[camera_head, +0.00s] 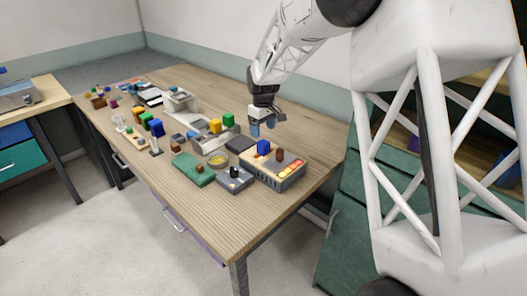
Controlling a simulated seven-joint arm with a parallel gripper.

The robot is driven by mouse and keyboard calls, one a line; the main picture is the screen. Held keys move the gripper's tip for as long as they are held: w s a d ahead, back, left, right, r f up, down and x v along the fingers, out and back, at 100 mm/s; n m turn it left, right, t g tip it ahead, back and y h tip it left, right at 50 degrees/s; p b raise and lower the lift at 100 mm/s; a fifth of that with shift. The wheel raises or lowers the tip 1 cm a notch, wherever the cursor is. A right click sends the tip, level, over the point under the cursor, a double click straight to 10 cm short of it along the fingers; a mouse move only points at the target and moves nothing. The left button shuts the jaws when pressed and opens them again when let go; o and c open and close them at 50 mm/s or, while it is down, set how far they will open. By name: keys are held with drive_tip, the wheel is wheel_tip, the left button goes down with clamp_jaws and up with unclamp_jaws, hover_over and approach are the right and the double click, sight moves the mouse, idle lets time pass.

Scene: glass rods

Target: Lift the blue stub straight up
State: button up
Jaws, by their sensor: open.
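A small blue block (263,147) stands upright on a grey box-shaped device (290,182) at the near right of the wooden table. Another blue block (157,128) stands farther left in a row of coloured blocks. I cannot tell for certain from shape which one is the blue stub. My gripper (263,127) points down with its two bluish fingers apart and nothing visible between them. In the picture it is just above the blue block on the device; the gap in depth is unclear.
A brown block (280,155) stands on the device beside the blue one. The table (310,125) is bare to the right and behind.

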sight(263, 142)
drive_tip(key=shift+f, duration=1.3)
drive_tip(key=shift+w+d+f, duration=0.1)
drive_tip(key=shift+w+f, duration=0.05)
drive_tip(key=shift+f, duration=2.5)
drive_tip(key=c, duration=1.1)
drive_tip(key=shift+r, duration=0.1)
drive_tip(key=shift+r, duration=4.95)
